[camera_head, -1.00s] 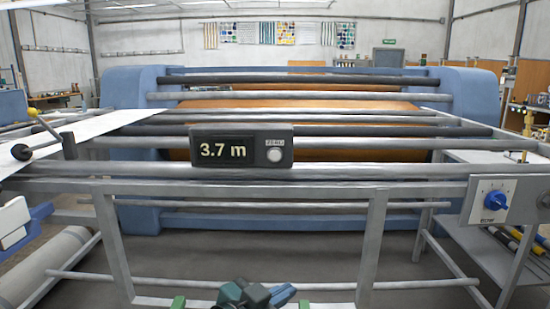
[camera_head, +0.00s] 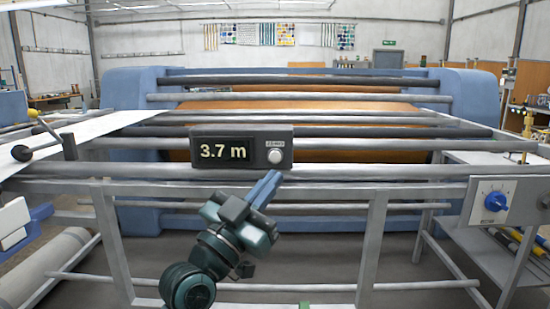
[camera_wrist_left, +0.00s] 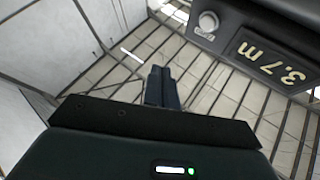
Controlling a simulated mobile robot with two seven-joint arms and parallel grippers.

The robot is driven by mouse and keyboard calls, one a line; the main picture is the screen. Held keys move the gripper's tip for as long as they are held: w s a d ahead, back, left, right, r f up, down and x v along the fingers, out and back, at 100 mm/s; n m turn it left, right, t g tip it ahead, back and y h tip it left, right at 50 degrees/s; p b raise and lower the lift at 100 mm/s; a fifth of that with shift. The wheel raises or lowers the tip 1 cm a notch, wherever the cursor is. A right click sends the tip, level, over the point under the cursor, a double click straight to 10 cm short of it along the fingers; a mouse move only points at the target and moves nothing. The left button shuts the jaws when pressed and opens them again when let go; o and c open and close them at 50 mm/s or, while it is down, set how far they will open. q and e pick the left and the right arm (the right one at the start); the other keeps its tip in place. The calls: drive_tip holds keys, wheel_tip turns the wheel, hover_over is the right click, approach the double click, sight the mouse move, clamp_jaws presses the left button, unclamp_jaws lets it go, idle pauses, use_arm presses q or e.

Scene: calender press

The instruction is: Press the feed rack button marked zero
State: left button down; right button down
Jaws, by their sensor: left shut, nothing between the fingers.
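The feed rack's dark display box (camera_head: 241,147) reads 3.7 m and sits on the front bars of the rack. Its round white button (camera_head: 274,156), with a small label above it, is at the right end of the box. My left gripper (camera_head: 274,176) is shut and empty, just below the button in the head view. In the left wrist view the shut fingers (camera_wrist_left: 161,88) point forward, with the button (camera_wrist_left: 208,21) above and to the right of them, apart from the tips. The display box (camera_wrist_left: 262,45) fills the upper right there. My right gripper is not in view.
A grey panel with a blue knob (camera_head: 496,201) is on the rack's right end. A long grey bar (camera_head: 400,171) runs just below the box. Blue machine housings (camera_head: 135,90) and an orange roller (camera_head: 300,103) stand behind. The space in front of the rack is open.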

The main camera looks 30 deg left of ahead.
sight(275, 157)
use_arm(q)
drive_tip(key=w+a, duration=0.1)
drive_tip(key=w, duration=0.1)
drive_tip(key=w+a+b, duration=0.1)
drive_tip(key=w, duration=0.2)
drive_tip(key=w+a+b, duration=0.1)
drive_tip(key=w, duration=0.1)
drive_tip(key=shift+w+a, duration=0.35)
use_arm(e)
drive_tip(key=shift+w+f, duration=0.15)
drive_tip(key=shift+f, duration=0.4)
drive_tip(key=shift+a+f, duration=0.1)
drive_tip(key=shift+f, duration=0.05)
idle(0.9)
use_arm(q)
drive_tip(key=shift+w, duration=0.1)
drive_tip(key=shift+w+a, duration=0.2)
drive_tip(key=shift+w, duration=0.1)
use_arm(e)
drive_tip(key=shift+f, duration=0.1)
use_arm(q)
drive_tip(key=shift+w+a, duration=0.15)
drive_tip(key=shift+w, duration=0.15)
idle(0.7)
drive_tip(key=shift+s, duration=0.1)
drive_tip(key=shift+s+d, duration=0.35)
drive_tip(key=shift+s, duration=0.25)
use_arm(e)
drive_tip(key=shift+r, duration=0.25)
